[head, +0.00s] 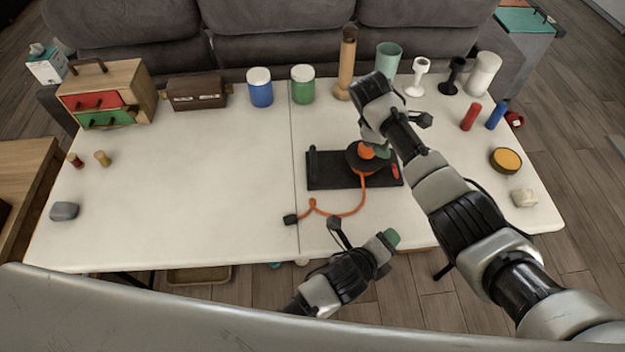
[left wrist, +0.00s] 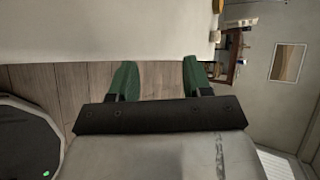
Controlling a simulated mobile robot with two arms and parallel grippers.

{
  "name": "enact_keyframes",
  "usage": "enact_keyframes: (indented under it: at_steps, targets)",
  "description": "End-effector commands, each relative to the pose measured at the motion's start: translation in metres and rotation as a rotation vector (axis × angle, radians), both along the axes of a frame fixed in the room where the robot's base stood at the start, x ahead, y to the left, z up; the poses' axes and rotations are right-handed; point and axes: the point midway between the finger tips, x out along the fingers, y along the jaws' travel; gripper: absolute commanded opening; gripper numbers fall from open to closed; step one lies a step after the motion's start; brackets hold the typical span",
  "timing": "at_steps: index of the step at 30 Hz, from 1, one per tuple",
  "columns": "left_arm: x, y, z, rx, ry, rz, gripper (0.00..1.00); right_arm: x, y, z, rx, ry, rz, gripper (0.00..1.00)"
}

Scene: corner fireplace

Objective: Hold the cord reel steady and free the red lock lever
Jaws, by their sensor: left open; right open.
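The cord reel (head: 352,158) is a dark drum with an orange hub on a black base plate (head: 328,174), right of the table's middle. The red lock lever (head: 396,172) is at the plate's right end. An orange cord (head: 357,203) runs from the reel to a black plug (head: 290,219). My right gripper (head: 382,152) is open, over the reel's right side, hiding part of it; contact cannot be told. My left gripper (head: 391,238) is low at the table's front edge, apart from the reel; its green fingers (left wrist: 158,78) are open and empty in the left wrist view.
Cups, jars, a wooden bottle (head: 347,62) and a drawer box (head: 106,92) stand along the back. A yellow-topped round tin (head: 506,159) and red and blue cylinders are on the right, beyond my right arm.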

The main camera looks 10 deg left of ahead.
Motion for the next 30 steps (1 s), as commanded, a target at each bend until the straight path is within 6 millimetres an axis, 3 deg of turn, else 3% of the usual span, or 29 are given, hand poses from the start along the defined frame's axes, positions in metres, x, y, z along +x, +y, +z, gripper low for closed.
enact_keyframes:
  at_steps: [1, 6, 12, 20, 30]
  targets:
    - [0.025, 0.026, 0.005, 0.163, -0.095, 0.008, 0.49, 0.000, 0.000, 0.000, 0.000, 0.000, 0.000, 0.43]
    - [0.077, 0.099, 0.018, 0.579, -0.270, 0.082, 0.49, 0.000, 0.000, 0.000, 0.000, 0.000, 0.000, 0.43]
    - [0.108, 0.156, 0.036, 0.863, -0.357, 0.170, 0.49, 0.000, 0.000, 0.000, 0.000, 0.000, 0.000, 0.43]
    - [0.127, 0.175, 0.040, 0.953, -0.379, 0.203, 0.49, 0.000, 0.000, 0.000, 0.000, 0.000, 0.000, 0.43]
    - [0.177, 0.180, 0.019, 0.949, -0.378, 0.201, 0.49, 0.000, 0.000, 0.000, 0.000, 0.000, 0.000, 0.43]
